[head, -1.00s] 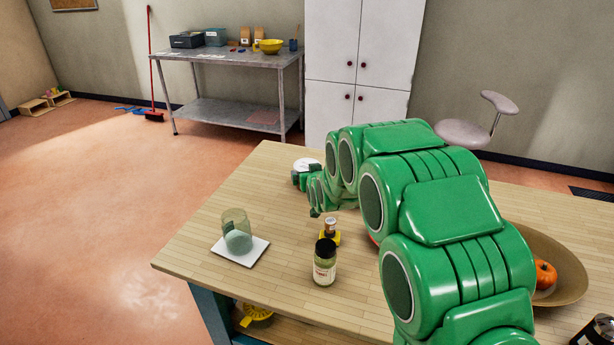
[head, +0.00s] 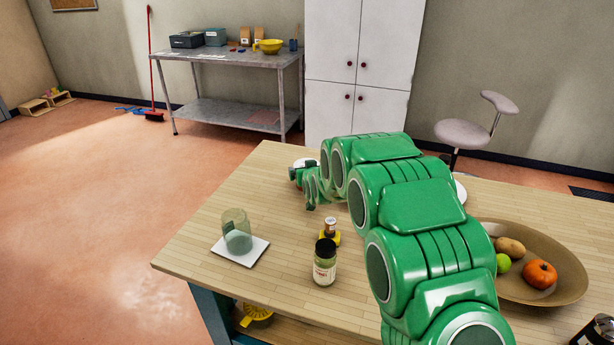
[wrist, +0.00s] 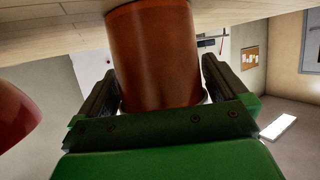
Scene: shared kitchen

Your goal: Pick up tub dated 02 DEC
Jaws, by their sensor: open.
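A reddish-brown tub (wrist: 152,60) stands between the two fingers of my gripper (wrist: 158,75) in the wrist view, which looks upside down. My gripper is open, with a dark finger on each side of the tub. No date label shows on the visible side of the tub. In the head view my gripper (head: 297,174) is at the far left part of the table, reached over by my green arm. A white round top (head: 309,161) shows just behind it, probably the tub's lid; the rest is hidden by my gripper.
On the wooden table (head: 190,245) are a glass (head: 236,230) on a white tile (head: 246,254), a dark-lidded jar (head: 325,265), a small jar on a yellow base (head: 330,232) and a fruit bowl (head: 555,255). A dark red rounded thing (wrist: 15,115) is left in the wrist view.

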